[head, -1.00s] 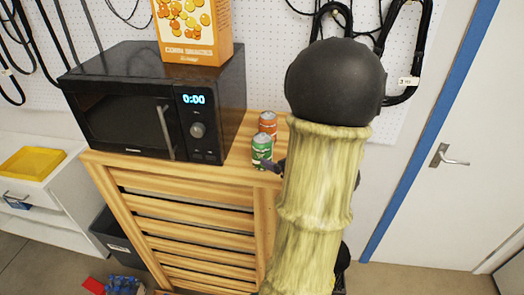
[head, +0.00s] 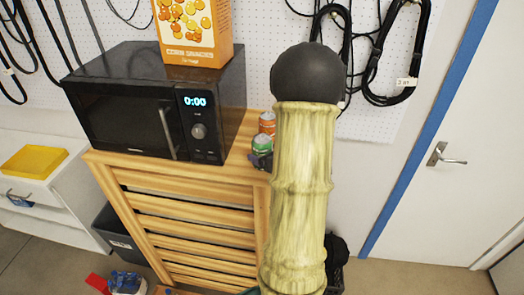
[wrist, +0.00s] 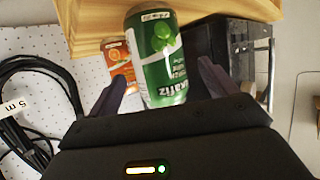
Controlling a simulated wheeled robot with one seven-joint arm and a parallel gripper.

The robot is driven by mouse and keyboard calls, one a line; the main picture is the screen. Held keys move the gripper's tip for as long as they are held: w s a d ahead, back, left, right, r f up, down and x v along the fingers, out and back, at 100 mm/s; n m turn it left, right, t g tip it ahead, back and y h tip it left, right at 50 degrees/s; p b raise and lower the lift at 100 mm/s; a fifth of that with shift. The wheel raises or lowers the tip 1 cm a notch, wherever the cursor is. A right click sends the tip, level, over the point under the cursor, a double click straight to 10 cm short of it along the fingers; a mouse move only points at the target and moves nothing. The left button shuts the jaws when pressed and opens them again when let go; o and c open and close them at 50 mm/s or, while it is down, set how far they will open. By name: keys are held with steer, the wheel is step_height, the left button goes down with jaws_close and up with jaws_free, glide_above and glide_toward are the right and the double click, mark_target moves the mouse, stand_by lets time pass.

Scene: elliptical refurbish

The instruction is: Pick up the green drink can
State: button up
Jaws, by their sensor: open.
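The green drink can (head: 262,144) stands on the wooden cabinet top, right of the microwave. In the head view its lower part is hidden behind my gripper (head: 261,162). In the wrist view the green can (wrist: 165,55) appears large, between the two open fingers of my gripper (wrist: 160,70). The fingers sit on either side of it, with a visible gap at the right finger. Whether the left finger touches it I cannot tell.
An orange can (head: 267,122) stands right behind the green one, also visible in the wrist view (wrist: 118,62). The black microwave (head: 140,105) is close on the left, with a snack box (head: 195,30) on top. Black cables (head: 400,60) hang on the pegboard wall.

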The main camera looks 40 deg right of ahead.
steer(key=shift+p+x, duration=0.65)
steer(key=shift+x, duration=1.15)
steer(key=shift+s, duration=0.1)
steer(key=c, duration=1.3)
steer(key=shift+r, duration=0.2)
step_height(320, 180, up, 10)
steer(key=shift+f+b, duration=0.1)
steer(key=shift+b, duration=0.65)
